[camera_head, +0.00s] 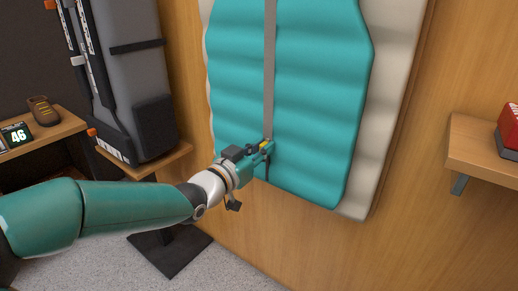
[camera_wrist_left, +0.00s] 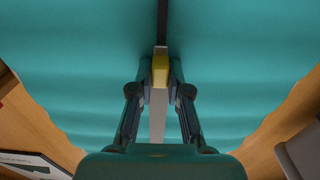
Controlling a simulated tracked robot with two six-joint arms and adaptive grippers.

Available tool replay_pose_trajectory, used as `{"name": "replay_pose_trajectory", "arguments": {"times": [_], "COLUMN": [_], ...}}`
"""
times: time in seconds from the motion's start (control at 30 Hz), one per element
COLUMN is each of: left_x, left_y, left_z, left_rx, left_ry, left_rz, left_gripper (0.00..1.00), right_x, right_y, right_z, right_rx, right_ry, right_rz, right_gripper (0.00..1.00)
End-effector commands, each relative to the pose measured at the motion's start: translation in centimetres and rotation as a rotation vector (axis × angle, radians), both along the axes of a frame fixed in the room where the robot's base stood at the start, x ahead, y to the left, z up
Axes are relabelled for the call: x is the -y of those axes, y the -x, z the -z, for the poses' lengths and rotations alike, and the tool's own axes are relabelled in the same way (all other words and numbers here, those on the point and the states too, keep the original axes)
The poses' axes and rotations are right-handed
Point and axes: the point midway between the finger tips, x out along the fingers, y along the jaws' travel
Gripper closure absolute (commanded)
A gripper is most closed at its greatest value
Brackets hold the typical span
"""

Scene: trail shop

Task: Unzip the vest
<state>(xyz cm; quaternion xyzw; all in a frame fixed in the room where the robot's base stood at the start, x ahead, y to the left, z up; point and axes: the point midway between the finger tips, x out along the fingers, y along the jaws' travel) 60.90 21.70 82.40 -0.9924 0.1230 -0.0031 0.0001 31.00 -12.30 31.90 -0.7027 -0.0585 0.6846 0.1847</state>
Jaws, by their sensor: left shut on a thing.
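The teal quilted vest (camera_head: 310,110) hangs on a pale backing board (camera_head: 388,100) on the wooden wall. A straight grey zip strip (camera_head: 269,70) runs down its front to my left gripper (camera_head: 267,147), near the vest's lower edge. In the left wrist view the left gripper (camera_wrist_left: 160,80) is shut on a small yellow zip pull (camera_wrist_left: 160,66). The strip there is dark on the far side of the pull and grey on the near side. The vest (camera_wrist_left: 240,60) fills most of that view. My right gripper is not in view.
A grey upright pack (camera_head: 130,70) stands on a wooden stand (camera_head: 160,160) at the left. A wooden shelf (camera_head: 478,150) with a red object (camera_head: 509,127) juts out at right.

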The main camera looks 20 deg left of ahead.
Motion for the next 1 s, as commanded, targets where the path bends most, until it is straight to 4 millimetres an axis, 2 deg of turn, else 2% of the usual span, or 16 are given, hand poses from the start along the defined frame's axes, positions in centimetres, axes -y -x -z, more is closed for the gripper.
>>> {"name": "replay_pose_trajectory", "arguments": {"times": [0.17, 0.2, 0.3, 0.33, 0.73, 0.87, 1.0], "left_x": [0.0, 0.0, 0.0, 0.0, -0.2, -0.6, -1.3], "left_y": [0.0, 0.0, 0.0, 0.0, 0.6, 2.1, 4.7], "left_z": [0.4, 0.5, 0.4, 0.4, 0.3, 0.2, 0.2], "left_rx": [-0.011, -0.012, -0.011, -0.010, -0.007, -0.007, -0.006], "left_ry": [-0.001, -0.001, -0.001, -0.001, -0.001, -0.003, -0.001], "left_rz": [0.000, 0.000, 0.000, 0.000, -0.001, -0.001, -0.003], "left_gripper": [1.00, 0.77, 0.61, 0.58, 0.58, 0.58, 0.58], "right_x": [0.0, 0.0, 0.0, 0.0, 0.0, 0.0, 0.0], "right_y": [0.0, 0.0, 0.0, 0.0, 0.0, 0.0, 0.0], "right_z": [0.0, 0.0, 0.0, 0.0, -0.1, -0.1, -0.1], "right_rx": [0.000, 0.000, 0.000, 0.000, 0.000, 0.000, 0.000], "right_ry": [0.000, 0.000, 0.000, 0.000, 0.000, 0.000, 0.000], "right_rz": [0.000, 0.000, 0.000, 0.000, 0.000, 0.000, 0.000], "right_gripper": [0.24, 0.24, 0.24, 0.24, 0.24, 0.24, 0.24]}}
